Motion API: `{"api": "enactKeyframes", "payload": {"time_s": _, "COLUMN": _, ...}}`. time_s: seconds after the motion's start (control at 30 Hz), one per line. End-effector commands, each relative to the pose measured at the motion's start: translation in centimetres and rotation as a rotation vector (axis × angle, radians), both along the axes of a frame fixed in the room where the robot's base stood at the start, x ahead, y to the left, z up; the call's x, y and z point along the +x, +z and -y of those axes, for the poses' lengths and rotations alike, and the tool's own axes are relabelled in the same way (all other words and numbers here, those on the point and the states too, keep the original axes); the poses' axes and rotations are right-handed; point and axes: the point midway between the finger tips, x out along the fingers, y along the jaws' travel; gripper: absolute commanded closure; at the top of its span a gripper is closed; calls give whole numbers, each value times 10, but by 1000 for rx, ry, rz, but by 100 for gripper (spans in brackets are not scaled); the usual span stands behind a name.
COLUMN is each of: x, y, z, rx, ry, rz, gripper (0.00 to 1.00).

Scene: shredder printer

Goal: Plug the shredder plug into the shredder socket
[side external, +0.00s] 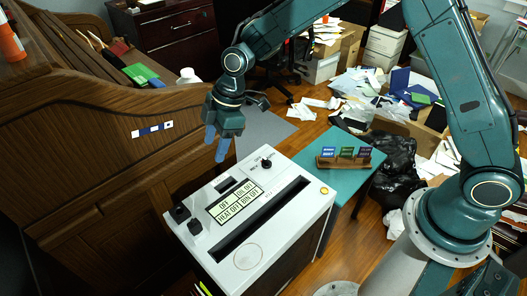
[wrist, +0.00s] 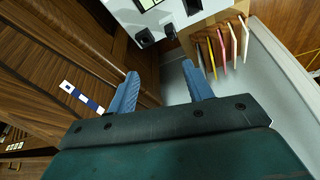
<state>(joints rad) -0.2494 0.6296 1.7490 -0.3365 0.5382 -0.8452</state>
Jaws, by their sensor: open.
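The white shredder (side external: 290,218) stands at the lower middle of the side view, with a long dark slot, a label panel and a round knob on top. Two small black parts (side external: 188,219) sit at its left edge; black parts (wrist: 146,37) also show on it in the wrist view. I cannot tell which, if any, is the shredder plug or socket. My gripper (side external: 215,144) is up beside the wooden desk, to the upper left of the shredder. Its blue fingers (wrist: 160,72) are apart and nothing is between them.
The wooden desk (side external: 100,130) stands close on the left, with a blue-and-white strip (side external: 152,129) on its side. A teal table (side external: 340,182) with a card rack (side external: 344,160) stands behind right. A wooden holder (wrist: 240,15) with coloured strips shows in the wrist view. Papers and black bags litter the floor.

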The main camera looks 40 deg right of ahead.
Motion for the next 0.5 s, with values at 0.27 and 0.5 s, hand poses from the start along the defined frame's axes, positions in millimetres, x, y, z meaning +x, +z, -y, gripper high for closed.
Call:
{"api": "enactKeyframes", "payload": {"time_s": 0.27, "x": 9, "y": -76, "z": -37, "rx": 26, "ry": 173, "rz": -16, "gripper": 49}}
{"api": "enactKeyframes", "payload": {"time_s": 0.5, "x": 8, "y": -114, "z": -54, "rx": 45, "ry": 260, "rz": -18, "gripper": 49}}
